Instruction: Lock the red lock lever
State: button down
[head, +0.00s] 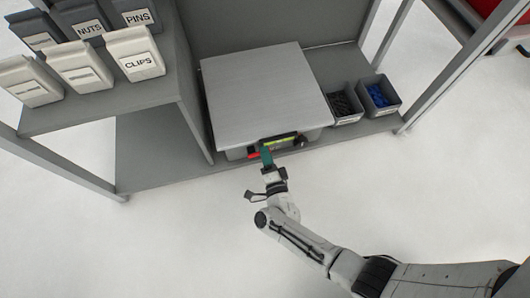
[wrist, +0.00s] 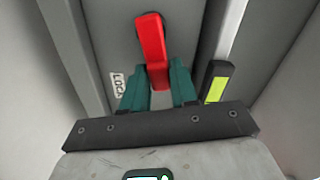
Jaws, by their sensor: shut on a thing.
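The red lock lever (wrist: 151,42) stands on the grey front face of a box in the wrist view, its long end reaching down toward me. My gripper (wrist: 158,84) has its two teal fingers on either side of the lever's lower end and is shut on it. In the head view the lever (head: 254,155) shows as a small red spot beside my gripper (head: 266,152), at the front of the box with a grey lid (head: 265,95).
A black handle with a yellow-green strip (wrist: 217,84) is close to the right of my fingers. Small bins with black parts (head: 344,103) and blue parts (head: 379,95) stand right of the box. A shelf (head: 110,108) with labelled bins is at left. The floor in front is clear.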

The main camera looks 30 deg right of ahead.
jog(key=shift+w+a+f+m, duration=0.15)
jog(key=shift+f+m, duration=0.55)
jog(key=shift+m, duration=1.25)
jog(key=shift+s+a+f+m, duration=0.15)
jog(key=shift+f+m, duration=0.6)
jog(key=shift+m, duration=1.15)
jog(key=shift+w+a+f+m, duration=0.2)
jog(key=shift+f+m, duration=0.5)
jog(key=shift+m, duration=1.25)
jog(key=shift+a, duration=0.1)
jog(key=c, duration=1.2)
grip_release()
jog(key=shift+c, duration=0.2)
jog(key=p+v, duration=0.1)
jog(key=v, duration=1)
